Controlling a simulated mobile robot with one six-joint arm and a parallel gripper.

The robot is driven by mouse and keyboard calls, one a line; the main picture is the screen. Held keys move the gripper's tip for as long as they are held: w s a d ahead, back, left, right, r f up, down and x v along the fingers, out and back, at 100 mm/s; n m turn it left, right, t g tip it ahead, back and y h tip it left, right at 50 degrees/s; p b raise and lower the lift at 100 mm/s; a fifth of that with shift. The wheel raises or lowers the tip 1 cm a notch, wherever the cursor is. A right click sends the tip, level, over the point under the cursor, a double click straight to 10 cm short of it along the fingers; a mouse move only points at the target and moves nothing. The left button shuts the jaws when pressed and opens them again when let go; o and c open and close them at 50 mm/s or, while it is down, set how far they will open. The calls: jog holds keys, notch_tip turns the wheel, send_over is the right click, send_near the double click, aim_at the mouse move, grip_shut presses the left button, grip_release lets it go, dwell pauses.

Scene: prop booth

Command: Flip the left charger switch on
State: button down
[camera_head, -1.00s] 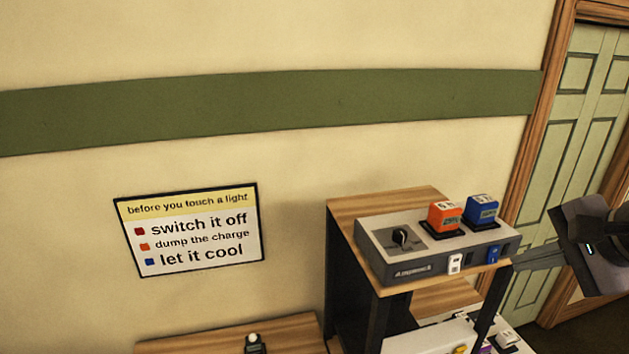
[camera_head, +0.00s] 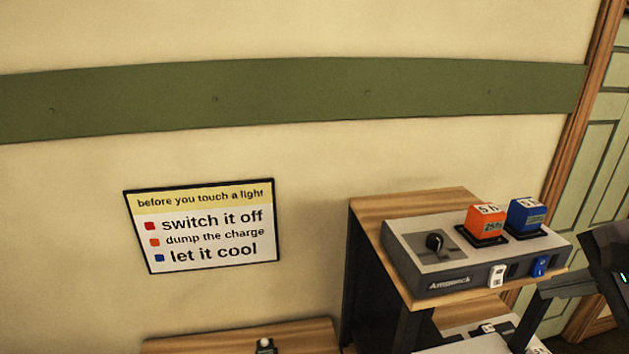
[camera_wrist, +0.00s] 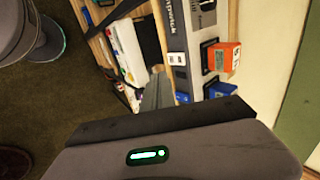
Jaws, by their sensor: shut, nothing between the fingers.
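The grey charger (camera_head: 445,283) sits on a wooden shelf top. Its front face carries a white left switch (camera_head: 497,275) and a blue right switch (camera_head: 540,266). Too small to tell which way each is tipped. In the wrist view the white switch (camera_wrist: 177,59) and blue switch (camera_wrist: 183,97) both show. My gripper (camera_head: 548,287) is shut and empty, just in front of and below the blue switch, right of the white one. In the wrist view its fingers (camera_wrist: 157,78) point toward the charger's front, near the switches. I cannot tell whether they touch anything.
An orange battery (camera_head: 486,222) and a blue battery (camera_head: 526,216) stand in the charger's slots, with a black knob (camera_head: 435,242) to their left. A lower shelf holds other items. The wooden shelf edge (camera_head: 430,302) runs below the charger. A sign (camera_head: 205,225) hangs on the wall.

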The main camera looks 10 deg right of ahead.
aim_at(497, 284)
jog(key=x, duration=0.3)
jog(key=w+x, duration=0.1)
jog(key=x, duration=0.2)
jog(key=r+x, duration=0.1)
jog(key=x, duration=0.1)
jog(key=shift+w+f+p, duration=0.2)
jog(key=shift+w+p, duration=0.15)
jog(key=shift+w, duration=0.2)
jog(key=shift+s, duration=0.15)
jog(key=shift+f+b, duration=0.3)
jog(key=shift+b, duration=0.35)
jog(key=shift+r, duration=0.25)
